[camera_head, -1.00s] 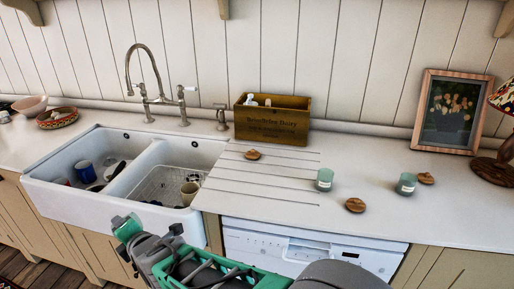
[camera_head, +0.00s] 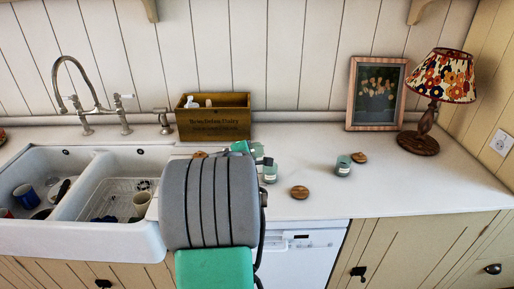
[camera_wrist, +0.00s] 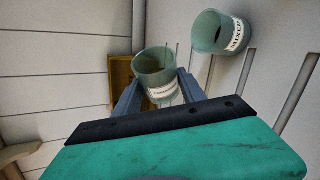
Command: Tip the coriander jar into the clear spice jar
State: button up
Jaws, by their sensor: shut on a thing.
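My gripper (camera_wrist: 157,90) is shut on the coriander jar (camera_wrist: 155,78), a small greenish glass jar with a white label, in the wrist view. Its mouth points another way than that of the standing jar, so it looks tilted. A clear greenish spice jar (camera_wrist: 222,36), labelled MIXED, stands open and apart to the right in that view. I cannot make out the contents or any pouring.
Another greenish jar (camera_head: 343,166) stands further right on the counter. Round wooden lids (camera_head: 300,192) lie about. A wooden crate (camera_head: 213,118) stands behind my gripper. The sink (camera_head: 75,230) is on the left, a lamp (camera_head: 420,142) and picture (camera_head: 376,94) on the right.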

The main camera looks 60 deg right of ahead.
aim_at(255, 155)
jog(key=shift+s+d+r+g, duration=0.1)
jog(key=shift+s+d+g, duration=0.05)
jog(key=shift+s+d, duration=0.4)
jog(key=shift+s+d+r+g, duration=0.15)
jog(key=shift+s+d, duration=0.15)
jog(key=shift+s, duration=0.35)
jog(key=p, duration=0.1)
jog(key=n+g+p, duration=0.1)
jog(key=p, duration=0.1)
jog(key=shift+w+r, duration=0.1)
jog(key=shift+r, duration=0.15)
jog(key=shift+a+n+g+p, duration=0.1)
jog(key=shift+n+g+p, duration=0.55)
jog(key=shift+p, duration=0.2)
jog(key=shift+f+n+g, duration=0.35)
jog(key=shift+n+g, duration=0.3)
jog(key=shift+s+f+n+g+p, duration=0.1)
jog(key=shift+s+n+g+p, duration=0.15)
jog(key=shift+n+g+p, duration=0.45)
jog(key=shift+s+f+n+g+p, duration=0.3)
jog(key=shift+s+f+n+g, duration=0.1)
jog(key=shift+n, duration=0.1)
